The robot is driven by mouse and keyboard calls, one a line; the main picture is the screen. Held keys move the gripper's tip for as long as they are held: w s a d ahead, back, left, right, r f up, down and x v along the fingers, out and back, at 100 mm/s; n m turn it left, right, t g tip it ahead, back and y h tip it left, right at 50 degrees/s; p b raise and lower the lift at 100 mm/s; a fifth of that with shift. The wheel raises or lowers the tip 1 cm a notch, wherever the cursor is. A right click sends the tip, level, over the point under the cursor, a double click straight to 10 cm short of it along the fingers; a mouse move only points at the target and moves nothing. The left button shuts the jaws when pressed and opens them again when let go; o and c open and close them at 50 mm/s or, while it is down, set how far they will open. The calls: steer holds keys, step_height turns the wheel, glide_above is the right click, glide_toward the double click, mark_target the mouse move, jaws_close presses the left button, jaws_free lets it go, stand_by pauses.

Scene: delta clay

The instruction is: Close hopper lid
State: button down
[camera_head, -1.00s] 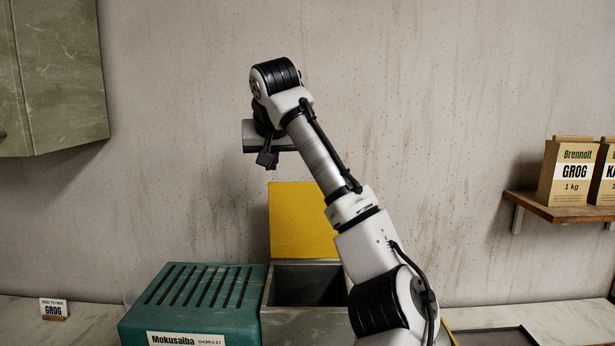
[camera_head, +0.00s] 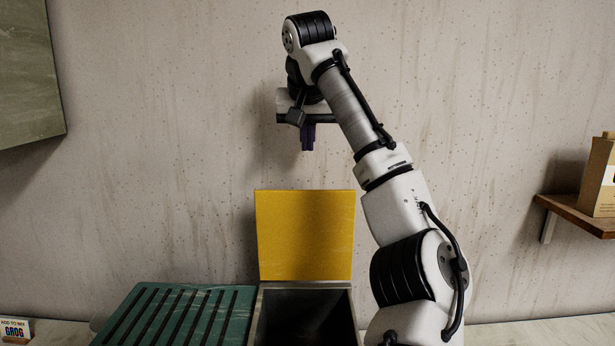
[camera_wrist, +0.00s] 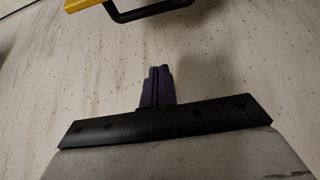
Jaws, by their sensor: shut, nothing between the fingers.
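The hopper (camera_head: 258,317) is a grey box with a dark open mouth, low in the head view. Its yellow lid (camera_head: 305,235) stands upright at the back of the mouth, so the hopper is open. My gripper (camera_head: 308,148) points down above the lid's top edge, roughly over its middle, with a visible gap. Its purple fingers are together and empty; they also show in the wrist view (camera_wrist: 157,72). At the top of the wrist view, a black handle (camera_wrist: 150,12) juts beside a yellow edge, apart from the fingers.
A green slatted machine (camera_head: 170,315) stands left of the hopper. A small GROG card (camera_head: 15,330) is at far left. A green cabinet (camera_head: 25,75) hangs upper left; a wooden shelf (camera_head: 580,213) with a box (camera_head: 600,180) is at right. The wall behind is bare.

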steer(key=p+x, duration=0.2)
steer(key=x, duration=0.7)
steer(key=shift+s+f+p, duration=0.15)
steer(key=shift+s+p, duration=0.05)
steer(key=shift+p, duration=0.2)
steer(key=shift+s+f+p, duration=0.2)
steer(key=shift+s, duration=0.75)
steer(key=shift+s+f+p, duration=0.15)
steer(key=shift+s+f, duration=0.05)
steer(key=shift+s, duration=0.75)
steer(key=shift+s+d+f+b, duration=0.1)
steer(key=shift+d+b, duration=0.05)
steer(key=shift+b, duration=0.2)
